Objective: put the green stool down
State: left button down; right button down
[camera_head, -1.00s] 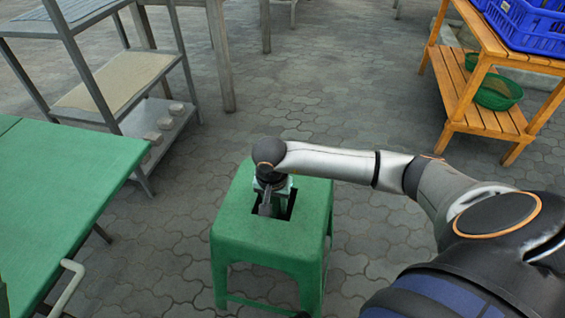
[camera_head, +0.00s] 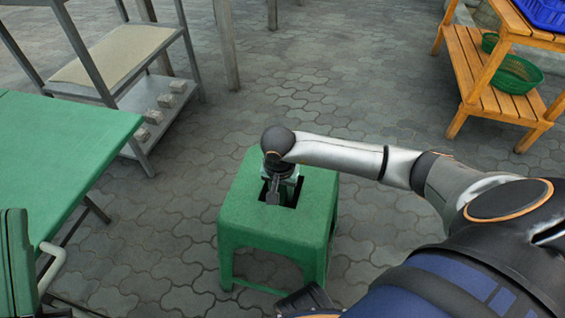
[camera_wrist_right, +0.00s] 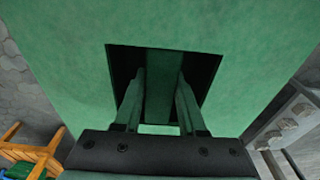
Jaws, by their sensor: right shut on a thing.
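The green stool (camera_head: 240,212) stands upright in the middle of the head view, with a square hole in its seat. My right gripper (camera_head: 273,190) reaches down from above into that hole. In the right wrist view both fingers (camera_wrist_right: 158,105) go into the hole in the green seat (camera_wrist_right: 240,60) and are shut on the stool, with a green strip between them. Whether the stool's feet touch the paving is hard to tell. My left gripper is not in view.
A green table (camera_head: 70,150) is at the left, with a green chair (camera_head: 15,265) at its near edge. A metal shelf (camera_head: 150,105) stands behind it. A wooden rack (camera_head: 490,90) with baskets stands at the far right. The paved floor (camera_head: 340,105) behind the stool is clear.

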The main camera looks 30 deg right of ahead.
jog(key=shift+w+r, duration=0.1)
jog(key=shift+c, duration=2.4)
grip_release()
jog(key=shift+f, duration=0.2)
jog(key=shift+r, duration=0.1)
